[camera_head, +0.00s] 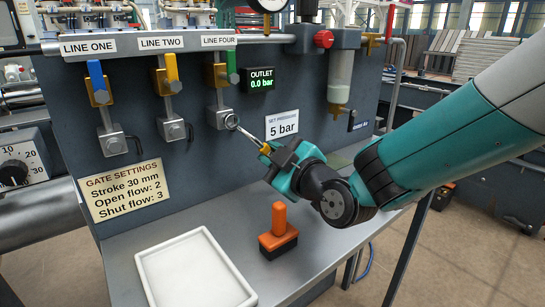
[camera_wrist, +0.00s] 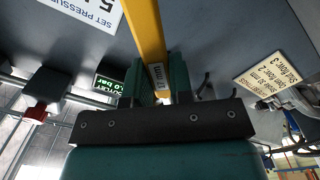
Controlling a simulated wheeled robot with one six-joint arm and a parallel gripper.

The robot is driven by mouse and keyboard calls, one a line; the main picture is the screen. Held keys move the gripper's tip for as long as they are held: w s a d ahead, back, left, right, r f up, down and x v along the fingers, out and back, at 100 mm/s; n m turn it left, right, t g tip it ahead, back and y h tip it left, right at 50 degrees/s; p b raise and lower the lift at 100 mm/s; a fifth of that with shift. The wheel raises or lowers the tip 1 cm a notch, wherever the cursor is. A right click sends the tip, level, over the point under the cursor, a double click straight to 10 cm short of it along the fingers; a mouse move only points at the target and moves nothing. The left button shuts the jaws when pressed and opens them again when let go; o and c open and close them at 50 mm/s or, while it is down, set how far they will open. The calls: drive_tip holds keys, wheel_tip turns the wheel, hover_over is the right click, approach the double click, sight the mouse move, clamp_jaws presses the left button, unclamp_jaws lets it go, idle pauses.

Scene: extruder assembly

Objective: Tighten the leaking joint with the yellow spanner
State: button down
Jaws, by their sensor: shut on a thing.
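My gripper (camera_head: 275,156) is shut on the yellow handle of the spanner (camera_head: 245,133). The spanner's silver head reaches up and left to the fitting (camera_head: 220,118) at the foot of the line four pipe. The head appears to be at or around the fitting's front; I cannot tell if it is seated. In the wrist view the yellow handle (camera_wrist: 147,30), with a small size label, runs between the fingers of my gripper (camera_wrist: 159,85). The spanner head is out of that view. Similar fittings sit under line one (camera_head: 116,142) and line two (camera_head: 174,129). I see no clear leak.
An orange-handled tool (camera_head: 279,232) and a white tray (camera_head: 143,268) are on the grey bench (camera_head: 125,250). The bench between panel and tray is clear.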

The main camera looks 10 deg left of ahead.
drive_tip(key=shift+s+d+b, duration=0.3)
drive_tip(key=shift+b, duration=0.3)
drive_tip(key=shift+r, duration=0.1)
drive_tip(key=p, duration=0.4)
drive_tip(key=shift+w+r+n, duration=0.15)
drive_tip(key=shift+w+n, duration=0.1)
drive_tip(key=shift+n, duration=0.05)
drive_tip(key=shift+x, duration=0.85)
